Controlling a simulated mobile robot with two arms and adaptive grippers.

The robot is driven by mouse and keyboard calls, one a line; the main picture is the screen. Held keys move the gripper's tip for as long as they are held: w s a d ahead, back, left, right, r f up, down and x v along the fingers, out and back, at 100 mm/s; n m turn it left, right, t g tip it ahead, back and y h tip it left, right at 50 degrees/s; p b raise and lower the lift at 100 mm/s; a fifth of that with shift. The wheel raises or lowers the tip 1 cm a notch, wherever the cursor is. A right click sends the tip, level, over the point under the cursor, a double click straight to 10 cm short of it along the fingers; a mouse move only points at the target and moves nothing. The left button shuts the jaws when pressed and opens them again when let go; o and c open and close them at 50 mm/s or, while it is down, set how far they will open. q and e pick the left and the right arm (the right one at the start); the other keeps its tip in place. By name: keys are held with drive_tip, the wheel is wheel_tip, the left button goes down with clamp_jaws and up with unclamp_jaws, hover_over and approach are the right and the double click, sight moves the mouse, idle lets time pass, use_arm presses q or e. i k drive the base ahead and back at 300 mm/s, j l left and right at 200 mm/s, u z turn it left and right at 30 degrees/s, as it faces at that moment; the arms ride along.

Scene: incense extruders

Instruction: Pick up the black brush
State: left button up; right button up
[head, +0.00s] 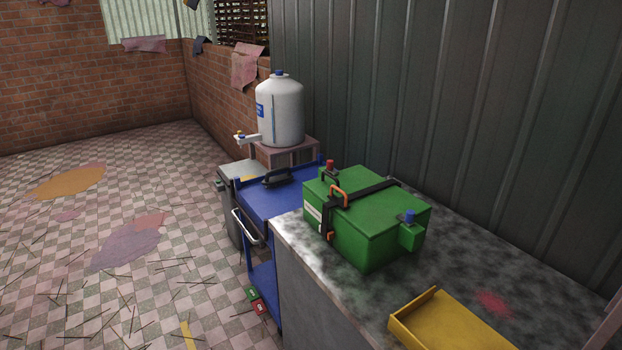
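A black object with a raised handle (278,178), which looks like the black brush, lies on the top of the blue cart (262,205). It sits towards the back of the cart top, between the white tank and the green box. Its bristles cannot be made out at this size. Neither of my grippers shows in the head view.
A green box (365,235) with a black strap and an orange handle stands on the grey counter (325,262), right of the cart. A yellow tray (450,325) lies nearer. A white tank (281,115) stands on a stool behind the cart. Thin sticks litter the checkered floor (110,235) at left.

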sight(270, 181)
drive_tip(key=i+j+z, duration=0.15)
drive_tip(key=z, duration=0.25)
drive_tip(key=i+j+z, duration=0.1)
drive_tip(key=j+z, duration=0.2)
drive_tip(key=z, duration=0.15)
drive_tip(key=i+j+z, duration=0.1)
drive_tip(key=j+z, duration=0.15)
drive_tip(key=z, duration=0.15)
